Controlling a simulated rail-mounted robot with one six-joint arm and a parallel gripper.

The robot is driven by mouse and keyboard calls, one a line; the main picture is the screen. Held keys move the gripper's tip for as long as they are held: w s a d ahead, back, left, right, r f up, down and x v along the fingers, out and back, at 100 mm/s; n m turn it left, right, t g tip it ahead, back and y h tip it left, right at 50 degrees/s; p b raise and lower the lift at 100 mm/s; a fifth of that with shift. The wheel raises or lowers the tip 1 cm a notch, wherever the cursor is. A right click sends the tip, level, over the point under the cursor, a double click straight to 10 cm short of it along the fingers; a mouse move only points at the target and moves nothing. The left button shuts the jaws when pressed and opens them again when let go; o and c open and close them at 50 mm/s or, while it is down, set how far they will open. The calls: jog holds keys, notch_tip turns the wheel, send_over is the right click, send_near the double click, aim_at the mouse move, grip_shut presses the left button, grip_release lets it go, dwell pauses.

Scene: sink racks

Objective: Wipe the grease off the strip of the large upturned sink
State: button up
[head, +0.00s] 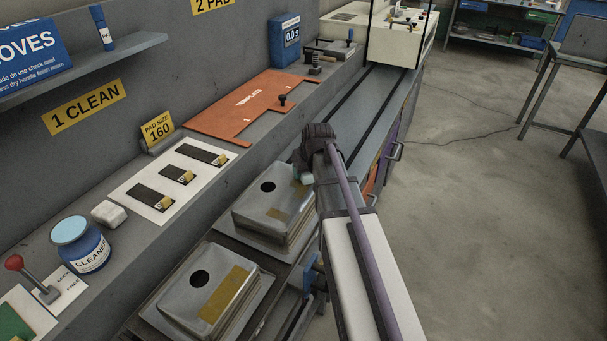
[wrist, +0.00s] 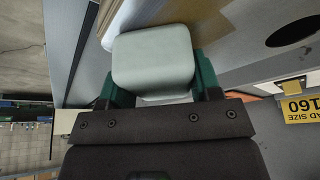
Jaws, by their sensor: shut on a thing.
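Two upturned grey sinks with dark round holes lie on the racks: a farther sink (head: 254,205) and a nearer sink (head: 180,303). The farther has a short brownish strip (head: 278,214); the nearer has a broader yellow-brown strip (head: 224,294). The nearer looks larger, but it is also closer. My gripper (head: 307,172) is at the far right corner of the farther sink. Its green fingers are shut on a pale grey-green wiping block (wrist: 152,62). A tan surface (wrist: 150,14) shows behind the block; I cannot tell whether they touch.
The ledge holds a blue cleaner jar (head: 84,247), a white block (head: 109,213), a white board (head: 140,190) with dark strips, an orange template (head: 240,108) and a red-knobbed lever (head: 30,277). A wall rises behind. Open floor (head: 470,220) lies right of my arm.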

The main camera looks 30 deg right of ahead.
jog(key=w+d, duration=0.2)
jog(key=d, duration=0.1)
jog(key=shift+w+d, duration=0.1)
jog(key=shift+w, duration=0.1)
dwell(0.3)
notch_tip(320, 180, up, 6)
jog(key=p, duration=0.6)
notch_tip(320, 180, up, 3)
jog(key=p, duration=0.3)
dwell(0.5)
